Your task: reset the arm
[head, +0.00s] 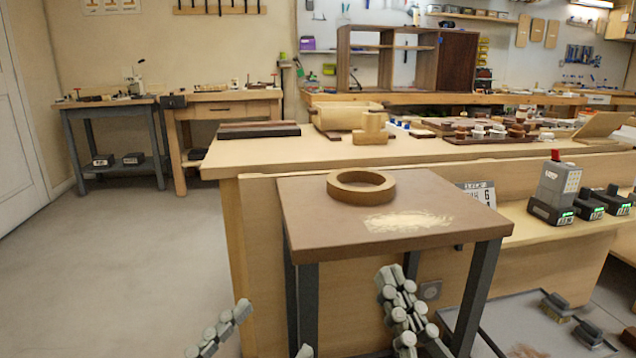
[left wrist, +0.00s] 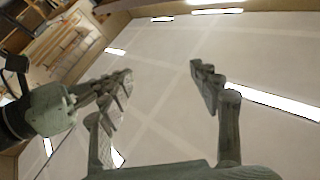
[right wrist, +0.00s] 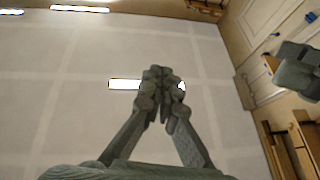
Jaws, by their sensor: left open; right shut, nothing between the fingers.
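In the right wrist view the fingertips (right wrist: 162,80) meet and hold nothing. Both wrist cameras look up at the ceiling, so both grippers point upward. Most of both arms is out of the head view.
A small table (head: 340,232) stands close ahead, with a wooden ring (head: 361,186) and a pale dusty patch on it. Behind it is a long workbench (head: 260,150) carrying several wooden parts. A grey tray (head: 540,330) lies low at right. The floor (head: 120,260) at left is clear.

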